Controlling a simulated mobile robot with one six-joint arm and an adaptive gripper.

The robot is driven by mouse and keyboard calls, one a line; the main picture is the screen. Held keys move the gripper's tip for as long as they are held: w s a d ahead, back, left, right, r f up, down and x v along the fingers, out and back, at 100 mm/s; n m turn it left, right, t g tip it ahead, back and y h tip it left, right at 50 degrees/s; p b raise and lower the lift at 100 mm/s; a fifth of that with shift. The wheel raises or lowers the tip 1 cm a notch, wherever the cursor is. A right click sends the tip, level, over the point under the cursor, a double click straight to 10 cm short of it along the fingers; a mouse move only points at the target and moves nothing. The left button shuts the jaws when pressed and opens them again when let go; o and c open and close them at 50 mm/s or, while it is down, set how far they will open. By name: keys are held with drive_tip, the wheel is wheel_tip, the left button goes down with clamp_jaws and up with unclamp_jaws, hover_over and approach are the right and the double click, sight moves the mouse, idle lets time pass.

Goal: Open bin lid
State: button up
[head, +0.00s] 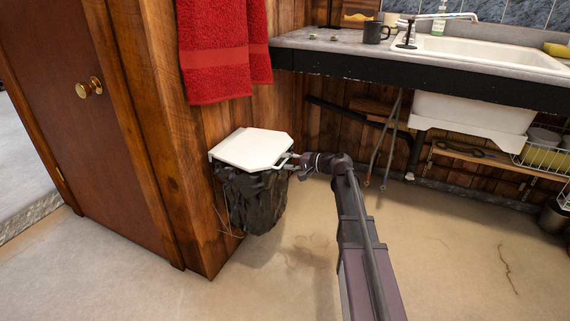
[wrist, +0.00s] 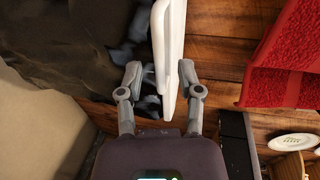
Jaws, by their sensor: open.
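The bin (head: 254,200) hangs low against the wood wall, lined with a dark bag. Its white lid (head: 252,149) lies flat over the top and looks closed. My gripper (head: 290,160) is at the lid's right front edge. In the wrist view the white lid (wrist: 170,50) stands edge-on between the two open fingers of my gripper (wrist: 160,80), with a finger on each side. Whether either finger touches the lid is unclear. The dark bag (wrist: 115,30) shows on the left of the lid in the wrist view.
Red towels (head: 215,50) hang on the wall just above the bin. A wooden door (head: 85,110) is at the left. A counter with a sink (head: 480,55) is at the right, with pipes below. The floor (head: 440,240) at the right is clear.

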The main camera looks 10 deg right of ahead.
drive_tip(key=shift+w+a+f, duration=0.1)
drive_tip(key=shift+w+a, duration=0.25)
drive_tip(key=shift+a, duration=0.15)
clamp_jaws()
drive_tip(key=shift+a, duration=0.1)
